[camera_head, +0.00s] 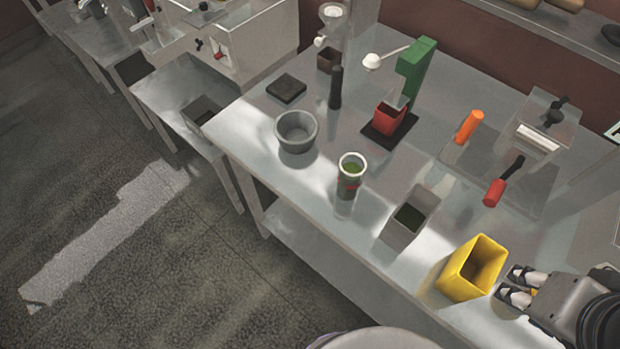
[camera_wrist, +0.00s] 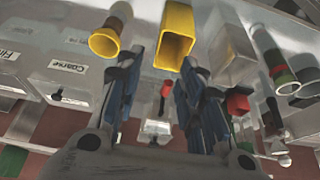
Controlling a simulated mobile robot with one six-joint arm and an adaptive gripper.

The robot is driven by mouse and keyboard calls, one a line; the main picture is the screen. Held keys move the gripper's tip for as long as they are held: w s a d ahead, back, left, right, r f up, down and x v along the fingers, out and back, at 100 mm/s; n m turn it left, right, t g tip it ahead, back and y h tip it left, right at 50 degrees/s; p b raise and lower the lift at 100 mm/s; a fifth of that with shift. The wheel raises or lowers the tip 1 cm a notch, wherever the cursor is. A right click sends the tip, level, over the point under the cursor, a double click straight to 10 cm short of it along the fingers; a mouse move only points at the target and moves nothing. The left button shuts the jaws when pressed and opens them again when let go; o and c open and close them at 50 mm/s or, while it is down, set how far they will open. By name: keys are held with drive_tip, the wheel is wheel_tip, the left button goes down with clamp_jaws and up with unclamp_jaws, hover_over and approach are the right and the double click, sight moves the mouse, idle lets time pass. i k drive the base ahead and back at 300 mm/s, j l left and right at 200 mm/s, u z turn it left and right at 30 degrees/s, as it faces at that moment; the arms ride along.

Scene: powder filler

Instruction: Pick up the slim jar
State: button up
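No object is marked as the slim jar, and two fit. One is a tall, narrow clear jar (camera_head: 349,187) with green contents and a red band, at mid-table; it also shows at upper right in the wrist view (camera_wrist: 272,55). The other is a round yellow container (camera_wrist: 104,40) at upper left in the wrist view, left of the left finger. My gripper (camera_head: 517,284) is open and empty at the lower right of the head view, right of the square yellow container (camera_head: 459,276). The wrist view shows its fingers (camera_wrist: 162,65) apart.
A grey open container (camera_head: 401,223) and a grey bowl (camera_head: 296,133) stand on the steel table (camera_head: 345,240). A green stand (camera_head: 414,66) with a red cup (camera_head: 388,118) is behind. Labelled bins (camera_wrist: 68,68) flank the wrist view's left.

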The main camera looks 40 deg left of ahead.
sight(353, 165)
drive_tip(key=u, duration=1.5)
